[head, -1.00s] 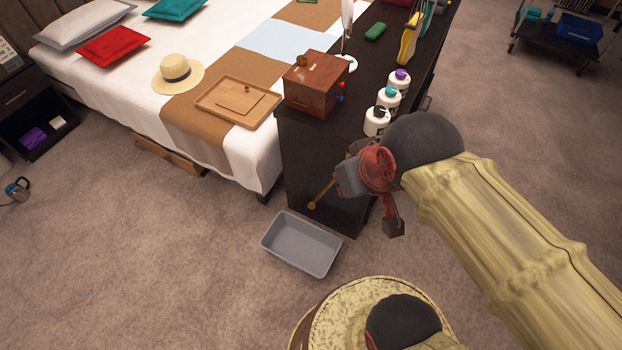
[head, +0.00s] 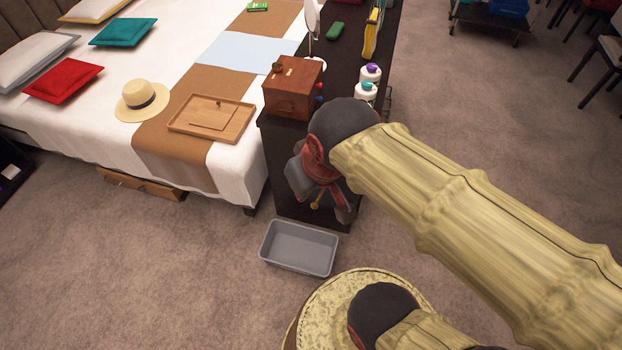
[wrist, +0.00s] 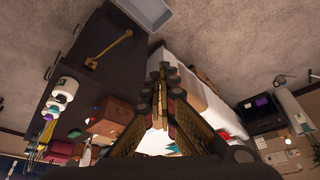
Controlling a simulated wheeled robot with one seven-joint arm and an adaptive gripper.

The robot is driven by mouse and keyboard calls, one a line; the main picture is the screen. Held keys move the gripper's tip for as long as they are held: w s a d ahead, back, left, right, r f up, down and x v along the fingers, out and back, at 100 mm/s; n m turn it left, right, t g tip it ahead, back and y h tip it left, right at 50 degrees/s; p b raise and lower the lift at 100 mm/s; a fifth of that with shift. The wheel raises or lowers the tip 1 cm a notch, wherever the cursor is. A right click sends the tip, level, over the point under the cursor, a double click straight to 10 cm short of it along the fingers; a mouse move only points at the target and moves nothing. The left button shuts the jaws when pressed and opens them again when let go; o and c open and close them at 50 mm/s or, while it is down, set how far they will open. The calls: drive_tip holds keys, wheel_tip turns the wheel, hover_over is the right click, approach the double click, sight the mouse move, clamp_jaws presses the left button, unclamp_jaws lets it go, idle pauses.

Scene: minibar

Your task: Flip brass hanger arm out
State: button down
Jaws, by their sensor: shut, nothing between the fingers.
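The brass hanger arm (wrist: 108,48) is a thin rod with a round knob end, on the dark end panel of the cabinet (wrist: 75,75). In the wrist view it lies slantwise to the left of my gripper (wrist: 163,72), apart from the fingertips. In the head view only a short piece of the brass arm (head: 316,201) shows beside my gripper (head: 345,213); the rest is hidden behind it. My gripper is shut and empty, in front of the cabinet's end. Whether it touches the brass arm in the head view I cannot tell.
A grey bin (head: 299,248) stands on the floor below the cabinet end. A wooden box (head: 293,88) and white bottles (head: 365,93) stand on the cabinet top. The bed (head: 225,165) is close on the left. Carpet in front is open.

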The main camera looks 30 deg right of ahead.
drive_tip(key=w+d+f+n+g+h+p, duration=0.1)
drive_tip(key=w+d+f+n+g+p, duration=0.4)
drive_tip(key=w+f, duration=0.75)
drive_tip(key=w+d+f+n+g+h+p, duration=0.1)
drive_tip(key=w+d+f+g, duration=0.2)
drive_tip(key=w+d+f, duration=0.7)
drive_tip(key=a+b+x, duration=0.1)
drive_tip(key=b+x, duration=0.4)
drive_tip(key=x, duration=0.7)
drive_tip(key=shift+w+f+t, duration=0.15)
drive_tip(key=shift+w+t, duration=0.15)
drive_tip(key=shift+w, duration=0.05)
drive_tip(key=shift+s+n, duration=0.1)
drive_tip(key=shift+n, duration=0.2)
